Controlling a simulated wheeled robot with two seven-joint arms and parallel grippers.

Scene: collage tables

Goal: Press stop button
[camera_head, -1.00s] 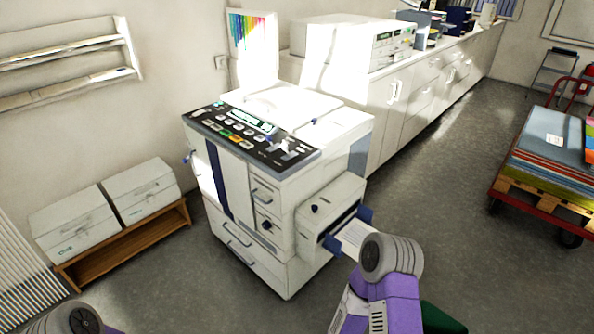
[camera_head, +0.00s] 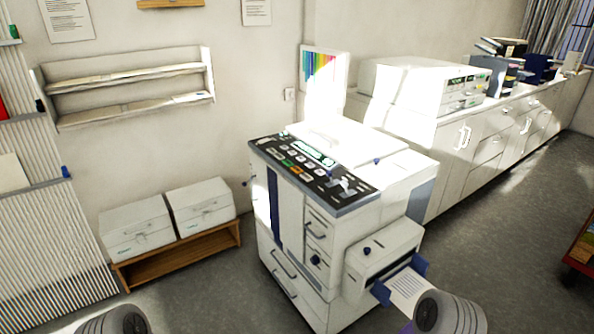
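A white copier-like machine (camera_head: 325,228) stands on the floor at the centre. Its dark control panel (camera_head: 345,203) is on the top front edge, with a small lit display (camera_head: 313,152), rows of pale buttons and a few green and orange-red buttons (camera_head: 297,170). The labels are too small to read, so I cannot tell which one is the stop button. Parts of my two arms show at the bottom edge, left and right of the machine's front. Both grippers are out of view, and nothing of mine touches the panel.
A tray with a printed sheet (camera_head: 408,287) sticks out at the machine's right side. A low wooden bench (camera_head: 180,262) with two pale boxes stands to its left. A long white counter (camera_head: 500,140) runs behind on the right. A red cart (camera_head: 580,250) is at the right edge.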

